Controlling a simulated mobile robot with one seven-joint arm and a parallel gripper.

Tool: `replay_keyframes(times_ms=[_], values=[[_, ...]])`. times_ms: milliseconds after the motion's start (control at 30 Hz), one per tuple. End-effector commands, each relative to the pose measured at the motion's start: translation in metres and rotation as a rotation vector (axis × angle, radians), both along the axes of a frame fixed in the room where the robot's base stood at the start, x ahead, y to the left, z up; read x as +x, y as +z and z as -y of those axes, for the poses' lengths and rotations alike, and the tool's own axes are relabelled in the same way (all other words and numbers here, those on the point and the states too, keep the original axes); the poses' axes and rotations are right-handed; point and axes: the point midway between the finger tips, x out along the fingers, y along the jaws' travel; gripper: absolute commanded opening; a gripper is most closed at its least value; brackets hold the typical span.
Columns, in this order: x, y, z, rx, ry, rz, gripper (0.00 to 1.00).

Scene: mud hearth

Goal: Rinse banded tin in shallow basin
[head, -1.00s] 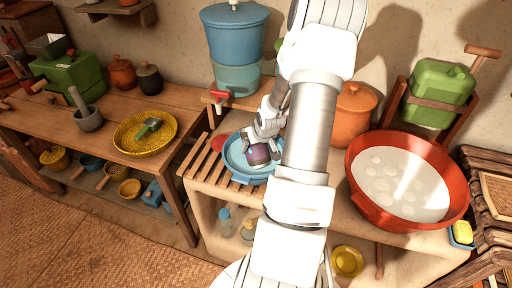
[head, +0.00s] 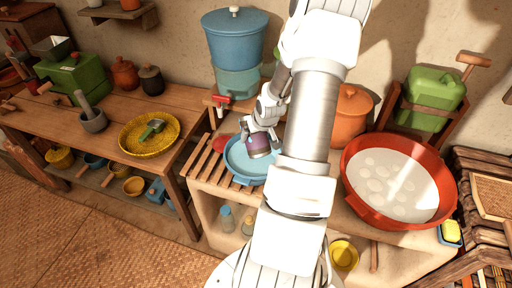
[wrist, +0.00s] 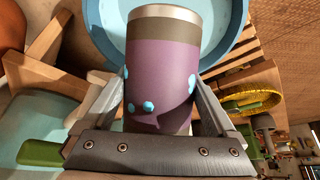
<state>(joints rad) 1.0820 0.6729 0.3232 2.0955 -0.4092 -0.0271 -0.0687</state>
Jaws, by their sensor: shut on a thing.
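The banded tin (head: 257,145) is purple with a grey-brown band and a metal rim; it also fills the middle of the wrist view (wrist: 160,75). Pale blue blobs show on its side. My gripper (head: 262,138) is shut on the tin, with one finger on each side of it. The shallow basin (head: 237,164) is light blue and sits on the slatted part of the counter. The tin is held over the basin; I cannot tell whether it touches the bottom. The basin rim also shows behind the tin in the wrist view (wrist: 105,35).
A blue water container (head: 235,45) with a red tap (head: 221,102) stands behind the basin. A red tub (head: 360,205) of whitish sudsy water is to the right. An orange pot (head: 350,115) stands behind my arm. A yellow tray (head: 125,143) lies on the left table.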

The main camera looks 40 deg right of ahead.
Motion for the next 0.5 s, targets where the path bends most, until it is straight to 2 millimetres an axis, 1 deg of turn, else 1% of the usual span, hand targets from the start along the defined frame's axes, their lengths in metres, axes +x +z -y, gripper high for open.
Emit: replay_keyframes(times_ms=[33,500], values=[[0.0,0.008,0.0,0.0,0.0,0.0,0.37],[0.0,0.046,0.0,0.0,-0.001,0.001,0.37]])
